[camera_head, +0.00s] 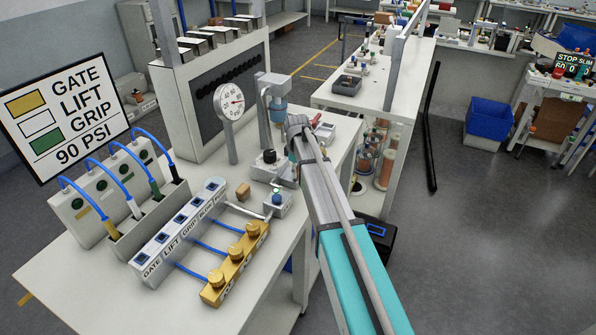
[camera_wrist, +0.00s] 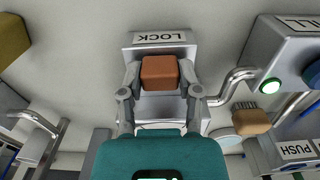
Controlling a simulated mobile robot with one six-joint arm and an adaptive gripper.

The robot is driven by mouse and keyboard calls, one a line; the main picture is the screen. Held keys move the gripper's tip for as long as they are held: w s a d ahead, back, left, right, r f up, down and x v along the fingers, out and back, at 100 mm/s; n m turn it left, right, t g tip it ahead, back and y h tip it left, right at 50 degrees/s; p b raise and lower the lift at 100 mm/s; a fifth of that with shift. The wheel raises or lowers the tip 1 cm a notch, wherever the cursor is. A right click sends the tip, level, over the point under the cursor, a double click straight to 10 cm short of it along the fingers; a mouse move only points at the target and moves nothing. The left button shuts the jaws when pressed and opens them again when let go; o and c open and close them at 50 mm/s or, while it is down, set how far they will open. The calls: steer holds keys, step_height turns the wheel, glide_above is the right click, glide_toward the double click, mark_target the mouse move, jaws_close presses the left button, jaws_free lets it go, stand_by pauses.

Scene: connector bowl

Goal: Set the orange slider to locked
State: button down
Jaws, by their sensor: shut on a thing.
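The orange slider (camera_wrist: 160,73) is a reddish-orange block on a grey metal housing (camera_wrist: 116,56) in the wrist view. A white plate marked LOCK (camera_wrist: 160,38), upside down in this picture, sits on the housing just beyond the slider. My gripper (camera_wrist: 160,84) has a finger on each side of the block and is shut on it. The slider stands close to the LOCK plate; a strip of bare housing shows on my gripper's side of it. In the head view my arm reaches the bench top, and the slider cannot be made out there.
A box with a lit green button (camera_wrist: 270,86) and a bent metal pipe lie to the right in the wrist view. A small brush (camera_wrist: 251,121) lies near them. In the head view, a pressure gauge (camera_head: 230,103) and a brass valve block (camera_head: 238,270) stand on the bench.

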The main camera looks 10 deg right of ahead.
steer(key=shift+w+a, duration=0.75)
steer(key=shift+a, duration=0.35)
steer(key=shift+c, duration=1.4)
jaws_free()
steer(key=shift+r, duration=0.1)
